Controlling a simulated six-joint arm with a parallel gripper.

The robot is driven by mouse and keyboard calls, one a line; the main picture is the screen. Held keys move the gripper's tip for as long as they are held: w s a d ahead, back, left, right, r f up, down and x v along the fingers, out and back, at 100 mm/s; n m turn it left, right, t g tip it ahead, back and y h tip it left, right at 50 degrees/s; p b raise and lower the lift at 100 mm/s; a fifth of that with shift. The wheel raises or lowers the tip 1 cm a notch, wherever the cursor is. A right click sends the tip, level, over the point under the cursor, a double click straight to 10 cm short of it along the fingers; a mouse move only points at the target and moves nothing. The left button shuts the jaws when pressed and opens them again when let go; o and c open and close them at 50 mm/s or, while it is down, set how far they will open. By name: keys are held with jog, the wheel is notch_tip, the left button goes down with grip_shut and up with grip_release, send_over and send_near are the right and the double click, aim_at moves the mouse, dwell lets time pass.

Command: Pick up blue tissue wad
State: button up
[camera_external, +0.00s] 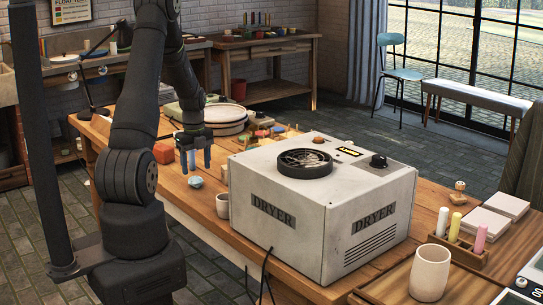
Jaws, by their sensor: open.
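A small light-blue wad (195,182), which looks like the blue tissue wad, lies on the wooden table (180,208) left of the dryer. My gripper (193,168) is open and points down just above and behind the wad in the picture. Whether the fingers are directly over it or touching it cannot be told from this angle. A pale-blue patch shows between the fingers; I cannot tell what it is.
The large grey dryer (322,215) stands close on the right. An orange-red block (163,153) lies left of my gripper. Stacked round plates (212,116) and small colored pieces (270,131) are behind.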

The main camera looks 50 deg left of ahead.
aim_at(195, 177)
jog(key=f, duration=0.4)
jog(key=shift+s+a+f, duration=0.1)
jog(key=shift+s+f, duration=0.1)
jog(key=shift+f, duration=0.2)
jog(key=c, duration=1.1)
